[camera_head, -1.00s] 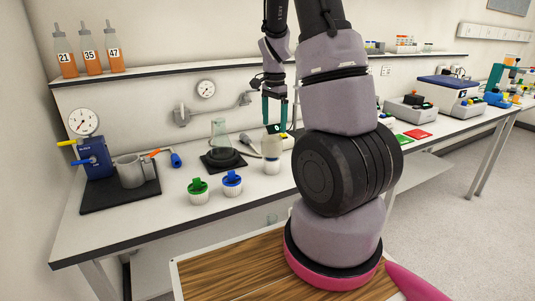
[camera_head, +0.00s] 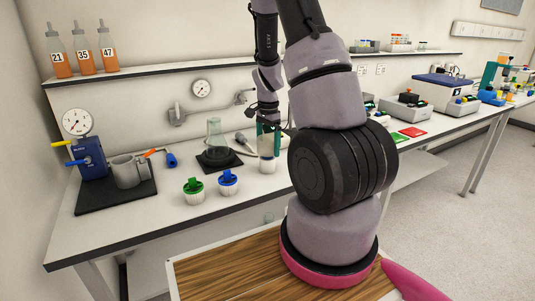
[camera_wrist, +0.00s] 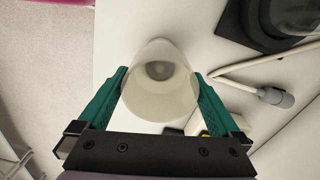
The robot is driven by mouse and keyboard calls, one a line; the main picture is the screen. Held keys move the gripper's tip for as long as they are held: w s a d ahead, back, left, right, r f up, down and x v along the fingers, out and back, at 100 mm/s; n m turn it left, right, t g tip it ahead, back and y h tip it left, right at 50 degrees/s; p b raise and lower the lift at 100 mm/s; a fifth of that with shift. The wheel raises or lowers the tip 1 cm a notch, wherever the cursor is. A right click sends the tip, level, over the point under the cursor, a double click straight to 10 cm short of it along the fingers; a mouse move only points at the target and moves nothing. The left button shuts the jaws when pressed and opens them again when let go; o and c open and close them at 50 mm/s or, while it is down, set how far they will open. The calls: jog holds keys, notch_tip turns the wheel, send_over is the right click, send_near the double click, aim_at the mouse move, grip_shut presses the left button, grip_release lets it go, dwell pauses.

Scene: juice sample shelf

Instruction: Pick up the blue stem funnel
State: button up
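The likely blue stem funnel is a blue-topped piece with a white ribbed base (camera_head: 228,182). It stands upright near the bench's front edge in the head view, right of a similar green-topped piece (camera_head: 194,190). My gripper (camera_head: 268,138) is away from it, to the right and behind, pointing down at a clear vessel with pale contents (camera_head: 267,163). In the wrist view, the teal fingers of my gripper (camera_wrist: 160,76) are apart, one on each side of the vessel (camera_wrist: 160,98). I cannot tell whether they touch it. The blue piece is outside the wrist view.
A flask stands on a dark plate (camera_head: 232,163) left of the gripper. Numbered orange bottles (camera_head: 82,60) are on the shelf. The bench front by the coloured pieces is clear.

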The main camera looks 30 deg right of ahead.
jog(key=c, duration=1)
jog(key=shift+o, duration=0.2)
jog(key=shift+r, duration=0.15)
